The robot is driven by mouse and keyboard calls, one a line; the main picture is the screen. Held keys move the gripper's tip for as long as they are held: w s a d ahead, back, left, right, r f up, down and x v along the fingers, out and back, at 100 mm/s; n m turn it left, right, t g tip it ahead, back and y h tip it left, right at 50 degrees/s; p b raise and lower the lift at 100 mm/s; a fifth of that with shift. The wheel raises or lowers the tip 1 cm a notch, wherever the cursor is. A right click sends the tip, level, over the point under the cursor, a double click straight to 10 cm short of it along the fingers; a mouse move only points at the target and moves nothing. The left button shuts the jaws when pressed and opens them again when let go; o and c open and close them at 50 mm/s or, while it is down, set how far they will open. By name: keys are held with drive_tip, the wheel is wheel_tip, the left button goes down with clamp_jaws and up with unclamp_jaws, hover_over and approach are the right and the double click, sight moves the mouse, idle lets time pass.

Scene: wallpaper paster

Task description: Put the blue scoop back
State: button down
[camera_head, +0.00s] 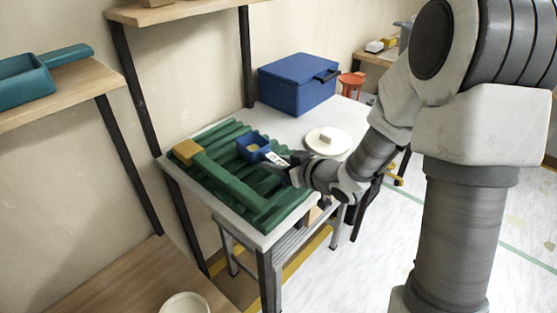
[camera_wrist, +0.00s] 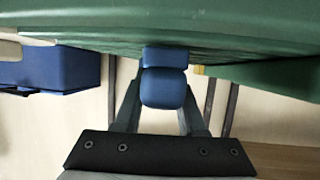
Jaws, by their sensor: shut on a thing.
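The blue scoop (camera_head: 250,147) is at the green ribbed rack (camera_head: 222,138) on the white table, near its right side. My gripper (camera_head: 279,161) reaches in from the right and is shut on the scoop. In the wrist view the blue scoop (camera_wrist: 163,88) sits between the two fingers of my gripper (camera_wrist: 163,100), with the green rack (camera_wrist: 200,25) right behind it. I cannot tell whether the scoop touches the rack. Part of the scoop is hidden by the fingers.
A long green bar with a yellow end block (camera_head: 187,151) lies across the rack, left of the scoop. A blue lidded box (camera_head: 297,84) and a round white plate (camera_head: 328,143) with a pale block stand on the table. A wooden shelf (camera_head: 75,88) holds a teal tray.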

drive_tip(key=shift+f, duration=0.15)
drive_tip(key=shift+c, duration=2.4)
unclamp_jaws()
drive_tip(key=shift+f, duration=0.1)
